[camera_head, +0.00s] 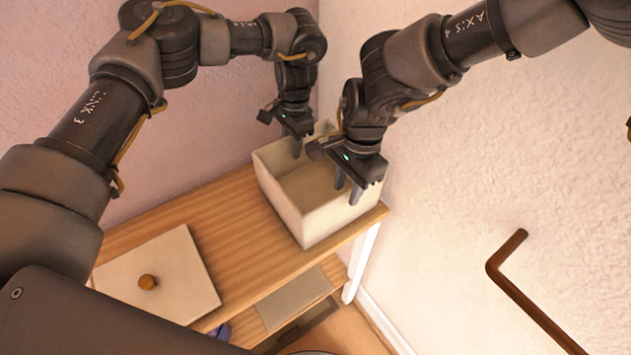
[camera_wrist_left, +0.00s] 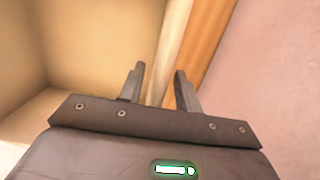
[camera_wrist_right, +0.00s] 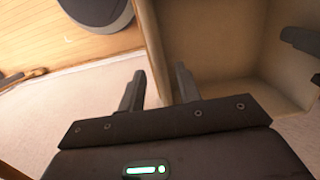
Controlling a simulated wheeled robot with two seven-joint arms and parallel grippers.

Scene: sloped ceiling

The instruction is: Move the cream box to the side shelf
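The cream box (camera_head: 325,218) stands upright, open-topped and empty-looking, at the far right end of the wooden top by the room corner. My left gripper (camera_head: 297,152) is at its back rim. In the left wrist view the open fingers (camera_wrist_left: 160,78) lie either side of the box wall's line, with the box interior (camera_wrist_left: 95,40) to the left. My right gripper (camera_head: 348,194) is at the box's right rim. In the right wrist view its fingers (camera_wrist_right: 160,78) are apart with the wall between them, the interior (camera_wrist_right: 210,45) to the right. Contact with the walls is not clear.
A cream square lid (camera_head: 185,265) with a brown knob (camera_head: 148,282) lies on the wooden top (camera_head: 235,240) to the left. Pink and white walls close in behind and right of the box. A bent brown rail (camera_head: 520,295) is at the right. A lower compartment is partly visible below.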

